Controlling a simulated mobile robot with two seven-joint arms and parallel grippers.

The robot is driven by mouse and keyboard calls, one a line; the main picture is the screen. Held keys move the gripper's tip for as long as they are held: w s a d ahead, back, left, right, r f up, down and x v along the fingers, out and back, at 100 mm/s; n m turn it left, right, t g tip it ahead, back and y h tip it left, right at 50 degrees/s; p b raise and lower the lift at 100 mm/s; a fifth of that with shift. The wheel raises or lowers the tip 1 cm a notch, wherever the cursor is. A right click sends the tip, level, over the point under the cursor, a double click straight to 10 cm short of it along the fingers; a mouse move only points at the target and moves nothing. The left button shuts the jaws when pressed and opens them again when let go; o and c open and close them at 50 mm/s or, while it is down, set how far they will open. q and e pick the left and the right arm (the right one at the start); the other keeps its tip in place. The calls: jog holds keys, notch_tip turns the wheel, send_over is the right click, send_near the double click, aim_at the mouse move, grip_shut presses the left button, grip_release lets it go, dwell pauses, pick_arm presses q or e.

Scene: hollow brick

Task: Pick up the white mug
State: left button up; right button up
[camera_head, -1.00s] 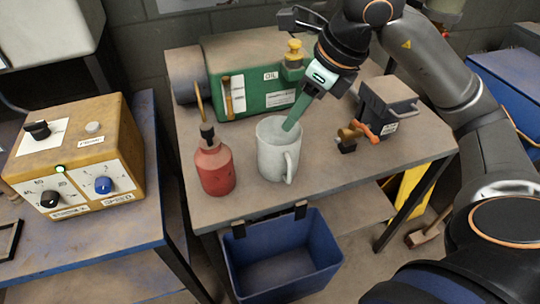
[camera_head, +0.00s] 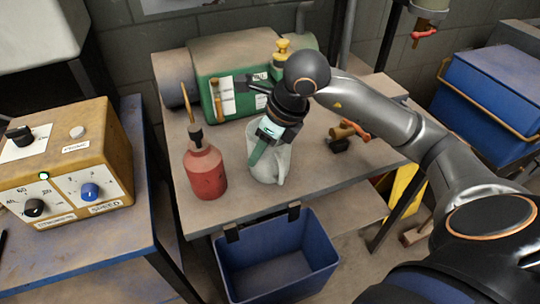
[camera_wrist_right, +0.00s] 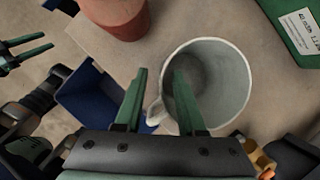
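The white mug (camera_head: 273,172) stands on the worn workbench, partly hidden behind my right gripper (camera_head: 256,158). In the right wrist view I look down into the mug (camera_wrist_right: 232,82), whose handle (camera_wrist_right: 155,112) points toward the lower left. My right gripper (camera_wrist_right: 158,84) has its two green fingers apart. One finger overlaps the mug's opening and the other lies outside, with the handle between them in the picture. I cannot tell whether either touches the mug. My left gripper (camera_wrist_right: 27,50) shows at the left edge of the wrist view, its fingers apart and empty.
A red bottle (camera_head: 205,172) stands close to the left of the mug. A green machine (camera_head: 235,102) is behind it. A brass fitting with a red handle (camera_head: 345,133) lies to the right. A blue bin (camera_head: 275,262) hangs at the bench's front edge (camera_head: 325,188).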

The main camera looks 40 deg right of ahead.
jog(key=shift+c, duration=0.3)
grip_shut()
dwell(1.1)
